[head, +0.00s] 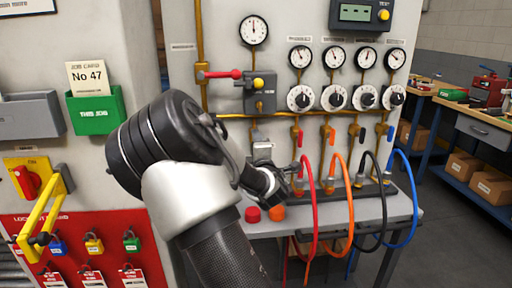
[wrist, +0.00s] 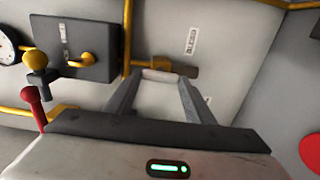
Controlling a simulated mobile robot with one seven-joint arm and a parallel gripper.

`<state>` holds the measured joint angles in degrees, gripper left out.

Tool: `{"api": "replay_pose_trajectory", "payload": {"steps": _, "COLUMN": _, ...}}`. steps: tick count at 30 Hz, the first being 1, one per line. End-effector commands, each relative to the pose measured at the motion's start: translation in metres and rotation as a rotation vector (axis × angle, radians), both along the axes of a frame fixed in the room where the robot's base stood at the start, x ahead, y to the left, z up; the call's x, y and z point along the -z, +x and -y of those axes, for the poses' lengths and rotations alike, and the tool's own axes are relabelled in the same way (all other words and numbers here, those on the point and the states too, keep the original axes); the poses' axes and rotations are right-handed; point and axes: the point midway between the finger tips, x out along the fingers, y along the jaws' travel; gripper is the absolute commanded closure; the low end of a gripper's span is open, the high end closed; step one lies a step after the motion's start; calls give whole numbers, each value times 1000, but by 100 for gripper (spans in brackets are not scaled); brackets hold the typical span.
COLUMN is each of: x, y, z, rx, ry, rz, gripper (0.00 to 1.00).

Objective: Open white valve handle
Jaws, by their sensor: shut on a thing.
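The white valve handle (wrist: 158,75) shows in the wrist view as a pale bar between my fingertips, beside a short brass fitting (wrist: 182,68). My gripper (wrist: 158,84) is shut on it, one finger on each side. In the head view my gripper (head: 262,152) is at the panel, just below the grey valve box (head: 260,93). My arm hides part of this area, and I cannot make out the handle clearly there. How far the handle is turned cannot be told.
Left of the grip are a red lever (head: 222,74) and a yellow knob (head: 258,83) on the box. To the right hang red (head: 313,215), orange (head: 350,205), black (head: 383,205) and blue hoses (head: 413,195). Red (head: 253,214) and orange buttons (head: 277,212) sit below.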

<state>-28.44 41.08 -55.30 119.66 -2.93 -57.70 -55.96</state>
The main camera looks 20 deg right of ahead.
Motion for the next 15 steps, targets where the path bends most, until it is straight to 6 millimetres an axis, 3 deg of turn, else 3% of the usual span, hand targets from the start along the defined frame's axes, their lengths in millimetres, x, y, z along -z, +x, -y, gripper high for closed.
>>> {"api": "replay_pose_trajectory", "payload": {"steps": 14, "x": 1, "y": -1, "z": 1, "rx": 2, "ry": -13, "rz": -6, "gripper": 74}}
{"api": "replay_pose_trajectory", "payload": {"steps": 15, "x": 1, "y": -1, "z": 1, "rx": 2, "ry": -13, "rz": -6, "gripper": 45}}
